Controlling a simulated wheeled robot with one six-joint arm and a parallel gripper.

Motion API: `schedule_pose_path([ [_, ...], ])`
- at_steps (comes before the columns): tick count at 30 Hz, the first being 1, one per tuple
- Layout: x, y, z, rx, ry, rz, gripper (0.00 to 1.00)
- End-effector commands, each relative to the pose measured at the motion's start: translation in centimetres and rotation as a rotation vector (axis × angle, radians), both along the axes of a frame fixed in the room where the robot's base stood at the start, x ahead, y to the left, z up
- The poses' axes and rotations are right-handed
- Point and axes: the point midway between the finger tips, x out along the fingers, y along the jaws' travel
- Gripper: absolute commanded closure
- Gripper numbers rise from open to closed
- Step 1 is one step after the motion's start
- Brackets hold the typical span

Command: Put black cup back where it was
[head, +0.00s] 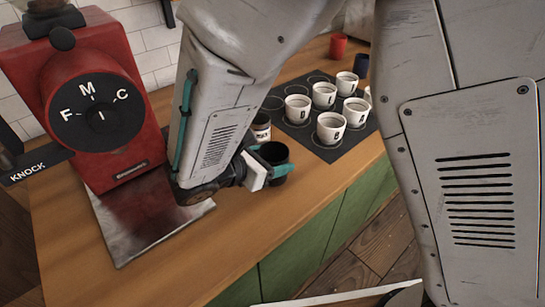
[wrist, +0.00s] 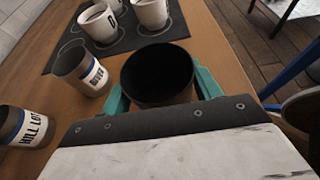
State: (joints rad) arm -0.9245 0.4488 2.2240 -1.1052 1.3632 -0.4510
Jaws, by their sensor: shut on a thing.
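The black cup (head: 274,153) is upright between the teal fingers of my gripper (head: 268,163), over the wooden counter near its front edge. The wrist view shows the round dark opening of the cup (wrist: 157,72), with one finger of my gripper (wrist: 160,92) on each side. I cannot tell whether its base touches the counter. A dark mat (head: 330,153) with printed circles lies beyond it, bearing several white cups (head: 331,127). Some circles at the mat's left and back are empty.
Two labelled containers, RIVER (wrist: 82,72) and HILL LOT (wrist: 27,128), stand left of the cup in the wrist view. A red grinder (head: 85,90) and metal plate (head: 140,215) are at left. A red cup (head: 338,46) and dark blue cup (head: 361,66) stand behind.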

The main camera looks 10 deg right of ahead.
Motion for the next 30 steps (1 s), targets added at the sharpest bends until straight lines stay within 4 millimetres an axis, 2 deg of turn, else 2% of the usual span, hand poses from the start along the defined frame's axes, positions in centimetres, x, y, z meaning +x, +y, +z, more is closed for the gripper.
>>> schedule_pose_path([
  [3, 0.0, 0.0, -0.3, -0.001, 0.001, 0.0, 0.67],
  [4, 0.0, 0.0, -0.3, 0.0, 0.0, 0.0, 0.34],
  [6, 0.0, 0.0, -0.3, 0.0, 0.0, 0.0, 0.15],
  [17, 0.0, 0.0, 0.1, 0.001, -0.001, 0.001, 0.15],
  [20, -0.6, 1.1, 0.5, 0.002, -0.001, 0.002, 0.15],
  [30, -4.4, 6.6, 3.3, 0.002, -0.002, 0.004, 0.15],
])
